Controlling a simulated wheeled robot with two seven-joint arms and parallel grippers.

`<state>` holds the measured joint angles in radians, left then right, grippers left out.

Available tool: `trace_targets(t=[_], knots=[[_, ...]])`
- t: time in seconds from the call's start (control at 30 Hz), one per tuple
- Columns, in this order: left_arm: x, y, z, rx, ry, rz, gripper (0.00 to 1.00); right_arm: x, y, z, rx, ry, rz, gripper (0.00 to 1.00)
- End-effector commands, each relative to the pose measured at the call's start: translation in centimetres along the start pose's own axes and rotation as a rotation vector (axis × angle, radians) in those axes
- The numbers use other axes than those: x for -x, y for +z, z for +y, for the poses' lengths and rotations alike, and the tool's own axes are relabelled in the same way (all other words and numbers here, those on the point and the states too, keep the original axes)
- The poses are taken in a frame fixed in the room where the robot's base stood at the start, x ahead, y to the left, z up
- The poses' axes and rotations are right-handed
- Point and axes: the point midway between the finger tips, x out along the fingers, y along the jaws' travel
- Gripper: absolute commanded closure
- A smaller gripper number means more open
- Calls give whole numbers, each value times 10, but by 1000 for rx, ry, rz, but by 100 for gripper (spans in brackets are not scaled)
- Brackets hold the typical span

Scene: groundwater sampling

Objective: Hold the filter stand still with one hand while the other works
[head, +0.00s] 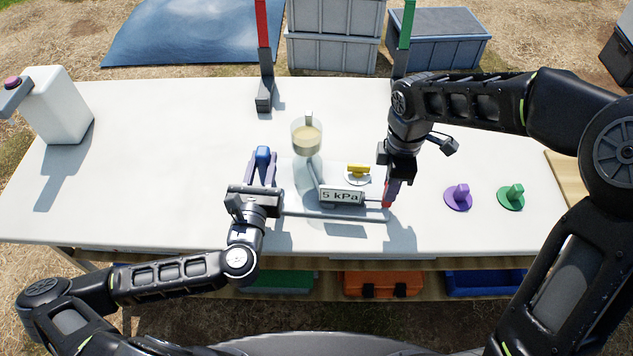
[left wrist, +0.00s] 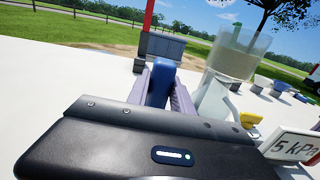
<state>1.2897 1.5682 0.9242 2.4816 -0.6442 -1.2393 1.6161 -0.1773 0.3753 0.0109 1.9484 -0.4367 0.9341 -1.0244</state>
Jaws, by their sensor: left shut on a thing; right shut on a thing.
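The filter stand (head: 306,172) stands near the middle of the table, a pale flask with a clear cup (head: 307,134) of cloudy tan liquid on top. My left gripper (head: 262,170) is left of it, shut on an upright blue grip (head: 263,155). The blue grip (left wrist: 160,82) also shows between the fingers in the left wrist view, with the cup (left wrist: 237,55) to its right. My right gripper (head: 393,188) points down, shut on a red handle (head: 387,203) at the right end of the pump, whose label (head: 342,196) reads 5 kPa. How the blue grip joins the stand is hidden.
A yellow valve handle (head: 358,169) on a white disc is between stand and right gripper. Purple (head: 458,197) and green (head: 511,197) knobs on discs are at right. Red (head: 263,30) and green (head: 406,28) posts stand behind.

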Motion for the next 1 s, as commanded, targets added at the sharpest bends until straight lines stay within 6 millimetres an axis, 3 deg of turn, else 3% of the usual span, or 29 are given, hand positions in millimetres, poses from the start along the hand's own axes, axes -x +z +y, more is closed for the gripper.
trace_targets(t=[0.43, 0.83, 1.0], knots=[[0, 0, 1, -1, 2, 1, 100, 0, 36, 0, -3, 1, -1, 100], [0, 0, 1, -1, 3, 1, 100, 0, 36, 0, -1, 1, -1, 100], [0, 0, 1, -1, 2, 0, 100, 0, 28, 0, 0, 0, -1, 100]])
